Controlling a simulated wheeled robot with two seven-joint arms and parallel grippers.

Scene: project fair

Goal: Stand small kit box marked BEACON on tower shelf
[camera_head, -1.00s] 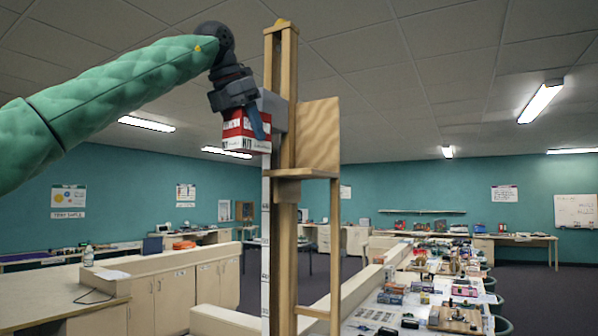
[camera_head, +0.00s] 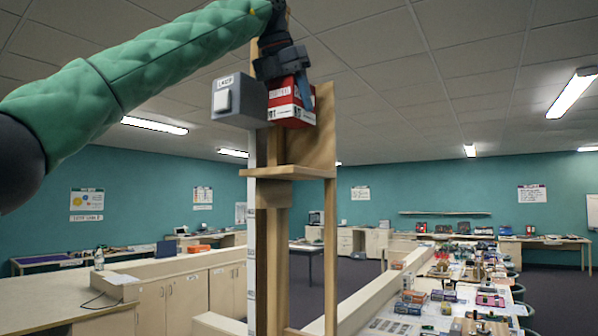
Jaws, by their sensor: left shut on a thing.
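My left gripper (camera_head: 290,82) is shut on a small red and white kit box (camera_head: 290,108) high up by the wooden tower. The lettering on the box is too small to read surely. The box is above the tower shelf (camera_head: 288,171), with a clear gap between its bottom and the board. A grey box with a white button and a small label (camera_head: 240,101) is just left of the kit box, on the tower's post. A wooden panel (camera_head: 322,140) rises behind the shelf. My right gripper is not in view.
The shelf top looks bare. Wooden posts (camera_head: 330,250) run down below it. A long table (camera_head: 385,325) with many small goods stands at lower right, and a counter with cabinets (camera_head: 185,295) at lower left.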

